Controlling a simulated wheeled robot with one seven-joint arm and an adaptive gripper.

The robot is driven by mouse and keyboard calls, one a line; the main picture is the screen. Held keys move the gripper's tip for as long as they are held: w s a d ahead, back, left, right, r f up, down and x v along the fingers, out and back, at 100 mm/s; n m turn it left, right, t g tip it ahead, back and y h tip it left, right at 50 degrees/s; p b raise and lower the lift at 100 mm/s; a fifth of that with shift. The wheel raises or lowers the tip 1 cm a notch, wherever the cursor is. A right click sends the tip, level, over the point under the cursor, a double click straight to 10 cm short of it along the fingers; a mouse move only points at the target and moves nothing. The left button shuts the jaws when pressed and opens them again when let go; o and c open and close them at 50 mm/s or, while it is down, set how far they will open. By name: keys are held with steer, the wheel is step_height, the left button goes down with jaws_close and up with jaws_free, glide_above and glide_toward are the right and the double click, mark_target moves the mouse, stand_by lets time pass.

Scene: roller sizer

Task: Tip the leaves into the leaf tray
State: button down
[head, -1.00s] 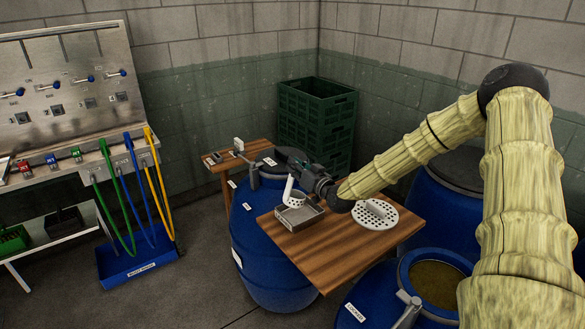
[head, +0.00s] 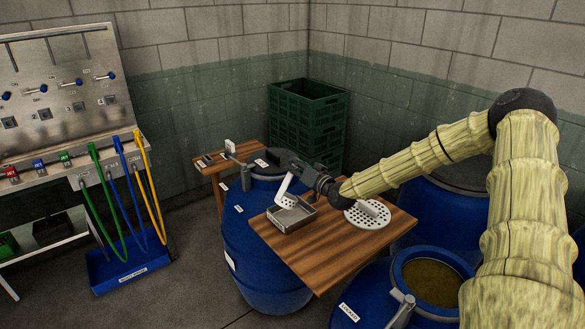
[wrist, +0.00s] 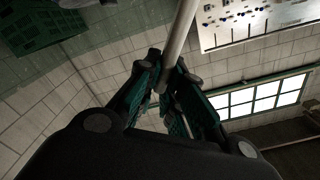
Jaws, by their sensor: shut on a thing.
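My gripper (head: 292,168) is shut on a pale handle (wrist: 180,38), which shows between its fingers in the wrist view. In the head view the held thing is a white scoop or strainer (head: 286,200), tilted over a shallow metal tray (head: 302,219). I cannot tell whether they touch. The tray sits on the wooden board at its back left. I cannot make out any leaves in the scoop or the tray, and no label on the tray is readable.
The wooden board (head: 335,252) also bears a white perforated disc (head: 362,218) with a raised grip, right of the tray. Blue drums (head: 262,262) stand around and below the board. Green crates (head: 308,125) are stacked behind. The board's front is clear.

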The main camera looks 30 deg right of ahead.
steer(key=d+f+m+b, duration=0.5)
steer(key=d+m+b, duration=0.2)
steer(key=b, duration=0.3)
steer(key=shift+w+f, duration=0.15)
steer(key=shift+w, duration=0.15)
stand_by(1.4)
steer(key=shift+d+f+b, duration=0.25)
steer(key=shift+d+b, duration=0.05)
steer(key=shift+b, duration=0.15)
steer(key=shift+d+f+m+b, duration=0.15)
steer(key=shift+f+m+b, duration=0.15)
steer(key=shift+m+b, duration=0.2)
steer(key=shift+d+f+m+b, duration=0.45)
steer(key=shift+f+m+b, duration=0.05)
steer(key=shift+b, duration=0.65)
